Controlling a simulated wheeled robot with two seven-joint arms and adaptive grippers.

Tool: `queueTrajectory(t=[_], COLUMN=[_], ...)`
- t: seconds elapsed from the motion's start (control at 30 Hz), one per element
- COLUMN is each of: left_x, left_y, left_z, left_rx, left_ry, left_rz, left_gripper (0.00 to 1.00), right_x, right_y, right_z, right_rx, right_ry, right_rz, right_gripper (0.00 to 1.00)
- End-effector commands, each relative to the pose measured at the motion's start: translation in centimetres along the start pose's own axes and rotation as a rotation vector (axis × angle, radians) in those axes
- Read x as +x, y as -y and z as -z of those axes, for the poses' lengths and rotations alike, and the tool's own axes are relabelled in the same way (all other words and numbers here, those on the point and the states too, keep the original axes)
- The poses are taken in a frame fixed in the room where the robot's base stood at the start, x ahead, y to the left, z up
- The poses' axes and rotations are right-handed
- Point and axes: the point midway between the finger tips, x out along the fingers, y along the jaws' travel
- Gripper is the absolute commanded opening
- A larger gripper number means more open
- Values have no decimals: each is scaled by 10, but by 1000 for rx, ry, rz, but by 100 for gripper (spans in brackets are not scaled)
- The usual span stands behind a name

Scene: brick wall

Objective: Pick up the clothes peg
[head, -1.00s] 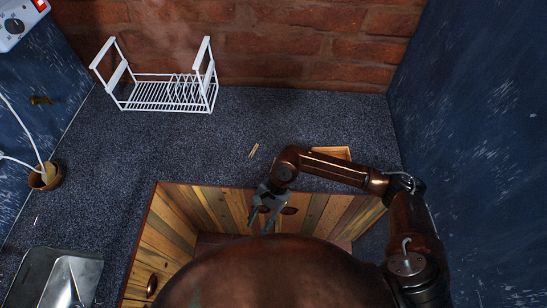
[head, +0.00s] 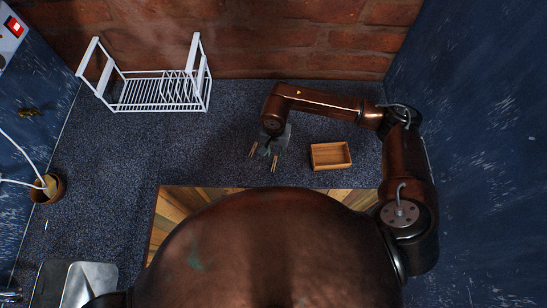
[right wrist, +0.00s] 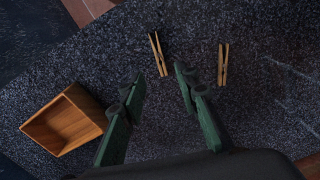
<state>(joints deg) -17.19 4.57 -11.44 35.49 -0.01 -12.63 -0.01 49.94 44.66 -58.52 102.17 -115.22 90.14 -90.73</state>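Two wooden clothes pegs lie apart on the dark speckled counter. One peg (head: 253,149) is left of my right gripper in the head view and shows at the right in the right wrist view (right wrist: 223,64). The other peg (head: 274,163) is nearer the wooden box, and lies just beyond the fingertips in the right wrist view (right wrist: 158,54). My right gripper (head: 266,150) hangs above the counter between the pegs in the head view. Its green fingers (right wrist: 158,79) are spread with nothing between them. My left gripper is not in view.
A small open wooden box (head: 331,156) stands right of the gripper and looks empty. A white dish rack (head: 150,92) stands by the brick wall. A blue wall bounds the right side. A brown pot (head: 47,188) and a metal sink (head: 88,284) are at left. Counter left of the pegs is clear.

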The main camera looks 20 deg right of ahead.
Motion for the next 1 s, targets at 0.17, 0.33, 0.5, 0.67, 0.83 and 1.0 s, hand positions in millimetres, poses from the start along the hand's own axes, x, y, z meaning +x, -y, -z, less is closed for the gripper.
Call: queueTrajectory(t=[0.17, 0.33, 0.5, 0.67, 0.83, 1.0], left_x=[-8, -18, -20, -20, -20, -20], left_y=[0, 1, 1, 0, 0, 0], left_z=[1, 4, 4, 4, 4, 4], left_rx=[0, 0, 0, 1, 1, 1], left_ry=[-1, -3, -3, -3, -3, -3], left_rz=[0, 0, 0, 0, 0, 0], left_gripper=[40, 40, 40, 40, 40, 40], right_x=[17, 42, 59, 61, 61, 60], right_y=[2, 0, 1, 0, 0, 0], right_z=[-4, -6, -5, -4, -4, -4], right_rx=[-5, -4, -3, -3, -2, -2], right_ry=[4, 5, 3, 1, 1, 1], right_rz=[0, 0, 3, 3, 3, 3], right_gripper=[29, 29, 29, 29, 23, 11])
